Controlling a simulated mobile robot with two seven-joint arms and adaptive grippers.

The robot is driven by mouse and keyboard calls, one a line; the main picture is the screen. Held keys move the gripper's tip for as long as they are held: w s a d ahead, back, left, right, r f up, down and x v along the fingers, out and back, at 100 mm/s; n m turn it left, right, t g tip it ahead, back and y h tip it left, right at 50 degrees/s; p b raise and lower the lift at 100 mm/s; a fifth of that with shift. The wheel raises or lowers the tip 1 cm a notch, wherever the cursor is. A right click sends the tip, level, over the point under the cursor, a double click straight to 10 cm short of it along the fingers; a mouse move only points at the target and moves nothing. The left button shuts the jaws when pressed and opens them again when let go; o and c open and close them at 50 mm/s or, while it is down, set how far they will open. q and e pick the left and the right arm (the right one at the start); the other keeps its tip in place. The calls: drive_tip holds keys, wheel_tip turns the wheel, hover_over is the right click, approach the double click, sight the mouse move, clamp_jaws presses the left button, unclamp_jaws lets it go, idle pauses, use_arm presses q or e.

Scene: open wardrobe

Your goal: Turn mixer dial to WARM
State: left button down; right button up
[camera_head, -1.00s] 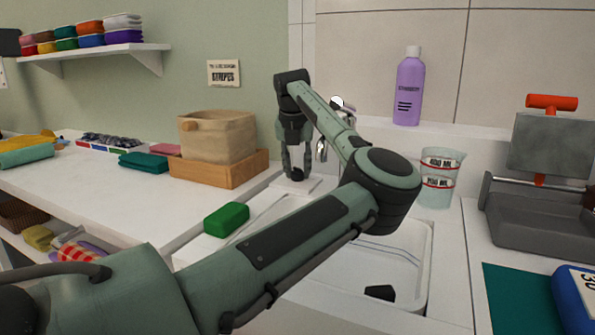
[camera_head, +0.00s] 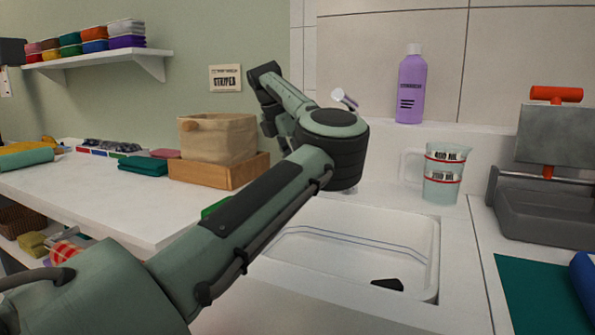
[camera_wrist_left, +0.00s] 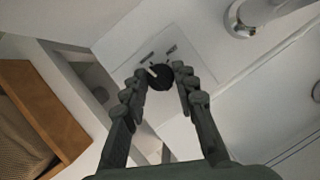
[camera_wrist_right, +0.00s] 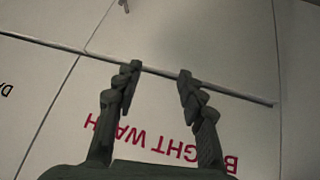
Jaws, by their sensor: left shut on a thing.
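The mixer dial (camera_wrist_left: 157,82) is a dark round knob with a pale pointer line on a light square plate (camera_wrist_left: 205,65), in the left wrist view. Small dark marks sit on the plate beyond the dial; I cannot read them. My left gripper (camera_wrist_left: 160,70) is shut on the dial, one finger on each side. In the head view my own left arm hides the dial and fingertips. My right gripper (camera_wrist_right: 160,69) is open and empty in front of panels with red lettering, and is outside the head view.
A chrome tap (camera_wrist_left: 240,24) stands close beside the plate. The white sink (camera_head: 431,250) lies right of my arm. A measuring jug (camera_head: 444,176) and purple bottle (camera_head: 411,90) stand behind it. A wooden tray (camera_head: 236,174) with a fabric bin (camera_head: 216,139) is to the left.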

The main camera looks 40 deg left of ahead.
use_arm(q)
drive_tip(key=shift+m+h, duration=0.4)
drive_tip(key=shift+m, duration=0.7)
use_arm(e)
drive_tip(key=shift+w+a+r+t, duration=0.4)
drive_tip(key=shift+w+a+r, duration=0.1)
drive_tip(key=shift+w+a, duration=0.15)
drive_tip(key=shift+y, duration=0.3)
use_arm(q)
drive_tip(key=c, duration=1.2)
unclamp_jaws()
drive_tip(key=shift+r, duration=0.1)
drive_tip(key=v, duration=1.2)
drive_tip(key=shift+w+a, duration=0.1)
drive_tip(key=shift+a, duration=0.05)
